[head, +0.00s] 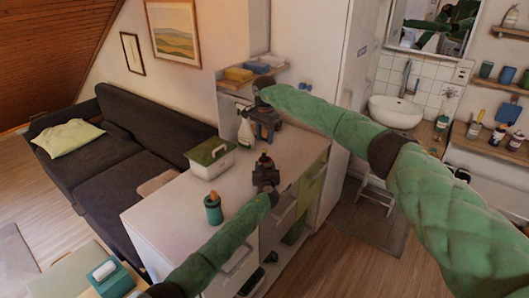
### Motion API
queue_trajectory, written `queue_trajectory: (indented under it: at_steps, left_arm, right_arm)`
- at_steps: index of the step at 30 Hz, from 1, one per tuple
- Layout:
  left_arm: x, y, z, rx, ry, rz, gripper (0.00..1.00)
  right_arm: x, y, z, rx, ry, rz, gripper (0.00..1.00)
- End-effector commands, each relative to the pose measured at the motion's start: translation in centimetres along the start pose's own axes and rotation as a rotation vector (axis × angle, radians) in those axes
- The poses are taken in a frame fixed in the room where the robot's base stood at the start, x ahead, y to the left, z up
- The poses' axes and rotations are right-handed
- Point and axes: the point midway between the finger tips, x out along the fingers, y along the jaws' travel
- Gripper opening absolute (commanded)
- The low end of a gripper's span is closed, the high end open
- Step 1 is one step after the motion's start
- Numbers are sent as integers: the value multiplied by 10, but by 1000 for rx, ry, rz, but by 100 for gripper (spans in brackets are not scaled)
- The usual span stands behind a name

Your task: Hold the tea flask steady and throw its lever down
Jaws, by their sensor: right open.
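A small dark green bottle-like container (213,211) with an orange-brown top stands upright near the front of the white counter. Bluish parts (264,118) show at my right gripper (265,135), which points down over the back of the counter. I cannot tell which of these is the tea flask, and no lever can be made out. My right gripper is open. My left gripper (265,172) is dark and reaches over the counter's right side, apart from the green container. Its fingers are too small and dark to read.
On the white counter (165,215), a white box with a green lid (210,160) and a spray bottle (245,131) stand left of my grippers. Drawers on the counter's right side are partly open. A dark sofa (110,160) stands left. The counter's front left is clear.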

Motion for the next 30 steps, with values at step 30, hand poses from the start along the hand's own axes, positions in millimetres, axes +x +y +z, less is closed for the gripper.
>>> queue_trajectory:
  at_steps: [30]
  left_arm:
    - [0,0,0,0,0,0,25]
  right_arm:
    - [76,0,1,0,0,-1,18]
